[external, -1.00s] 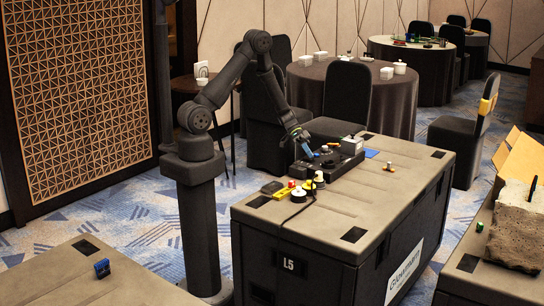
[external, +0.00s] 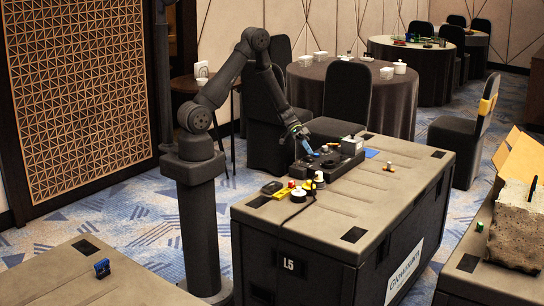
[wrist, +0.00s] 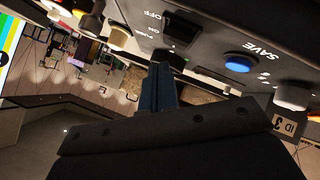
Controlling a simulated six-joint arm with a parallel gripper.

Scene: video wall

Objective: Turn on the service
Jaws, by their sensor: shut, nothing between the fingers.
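A dark control box (external: 343,163) lies on the grey-topped case, with knobs and buttons on its top. In the wrist view its panel fills the top, with a dark switch (wrist: 180,28) beside the words OFF and ON. A further small label by ON is hard to read, and I cannot tell which way the switch is set. My gripper (external: 308,150) is shut and empty, pointing down at the near left part of the box. In the wrist view its fingertips (wrist: 163,68) are just below the switch; I cannot tell whether they touch the panel.
A blue button (wrist: 240,64) marked SAVE and a pale knob (wrist: 292,96) sit right of the switch; more knobs (wrist: 118,38) sit left. Yellow and red items with a black cable (external: 300,193) lie in front of the box. The case top to the right is mostly clear.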

